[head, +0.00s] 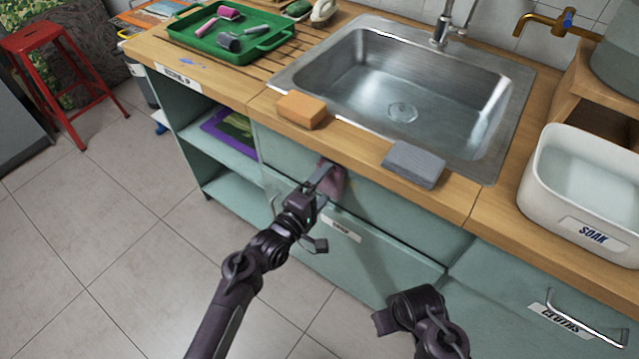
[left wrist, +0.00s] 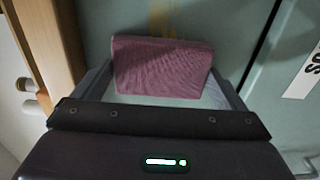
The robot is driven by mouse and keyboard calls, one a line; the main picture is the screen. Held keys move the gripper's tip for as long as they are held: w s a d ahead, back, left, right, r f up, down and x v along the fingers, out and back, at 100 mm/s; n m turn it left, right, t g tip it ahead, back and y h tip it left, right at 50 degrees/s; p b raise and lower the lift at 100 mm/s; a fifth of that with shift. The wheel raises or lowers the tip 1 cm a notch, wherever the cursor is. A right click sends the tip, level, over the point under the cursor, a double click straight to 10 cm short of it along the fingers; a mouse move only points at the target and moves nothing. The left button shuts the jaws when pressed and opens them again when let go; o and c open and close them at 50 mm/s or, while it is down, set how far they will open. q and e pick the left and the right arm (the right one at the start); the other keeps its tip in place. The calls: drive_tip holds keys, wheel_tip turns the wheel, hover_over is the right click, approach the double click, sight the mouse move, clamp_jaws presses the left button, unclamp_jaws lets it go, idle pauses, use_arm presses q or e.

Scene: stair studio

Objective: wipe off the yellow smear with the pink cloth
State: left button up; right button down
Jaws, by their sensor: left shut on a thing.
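The pink cloth (head: 332,184) is in my left gripper (head: 322,182), in front of the green cabinet front below the sink. The left wrist view shows the folded cloth (left wrist: 162,67) between the fingers, close to the green panel; I cannot tell whether it touches. A faint yellow smear (left wrist: 160,18) shows on the panel just beyond the cloth's edge in that view. The smear is not visible in the head view, where the gripper and cloth may cover it. My right arm's dark end (head: 405,312) is low at the bottom; its fingers cannot be made out.
An orange sponge (head: 301,110) and a grey block (head: 413,164) lie on the counter's front edge by the sink (head: 400,80). A green tray (head: 225,45) of tools stands left, a white SOAK tub (head: 585,190) right. A red stool (head: 55,75) stands on the floor.

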use_arm(q)
drive_tip(key=shift+s+d+p, duration=0.45)
drive_tip(key=shift+s+d, duration=0.35)
drive_tip(key=shift+d, duration=0.15)
drive_tip(key=shift+s+d+p, duration=0.25)
drive_tip(key=shift+s+d, duration=0.3)
drive_tip(key=shift+d, duration=0.3)
drive_tip(key=shift+s+d+p, duration=0.25)
drive_tip(key=shift+s+d, duration=0.25)
drive_tip(key=shift+d, duration=0.35)
drive_tip(key=shift+r, duration=0.1)
drive_tip(key=w+a, duration=0.4)
drive_tip(key=a, duration=0.2)
drive_tip(key=shift+w, duration=0.15)
drive_tip(key=shift+p, duration=0.3)
drive_tip(key=p+v, duration=0.3)
drive_tip(key=v, duration=0.3)
